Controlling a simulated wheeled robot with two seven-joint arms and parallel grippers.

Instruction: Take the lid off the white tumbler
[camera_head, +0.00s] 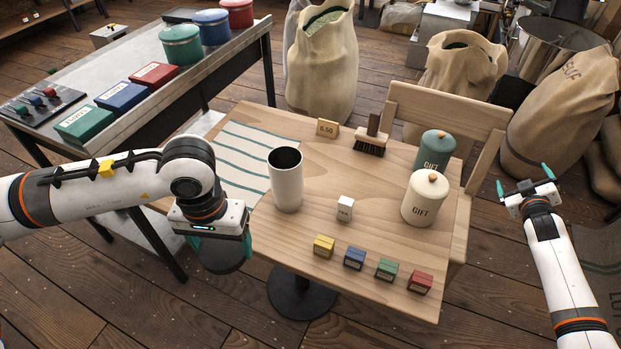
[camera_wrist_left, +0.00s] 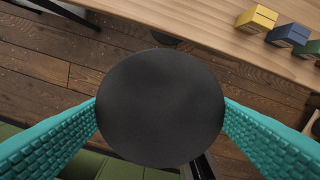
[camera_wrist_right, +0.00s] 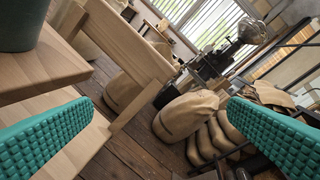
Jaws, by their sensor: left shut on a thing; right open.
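The white tumbler (camera_head: 287,182) stands upright on the wooden table, its top open and its dark inside showing. My left gripper (camera_head: 222,258) is shut on a round dark lid (camera_wrist_left: 160,108), which it holds off the table's near left edge, over the floor. In the left wrist view the lid sits between both teal fingers. The lid also shows partly under the gripper in the head view (camera_head: 217,262). My right gripper (camera_head: 526,187) is open and empty, off the table's right side.
On the table (camera_head: 320,160) are a white GIFT canister (camera_head: 424,200), a green GIFT canister (camera_head: 434,152), a brush (camera_head: 371,140), a small white box (camera_head: 345,208), several small coloured boxes (camera_head: 354,258) and a striped cloth (camera_head: 236,152). A chair (camera_head: 470,118) stands behind.

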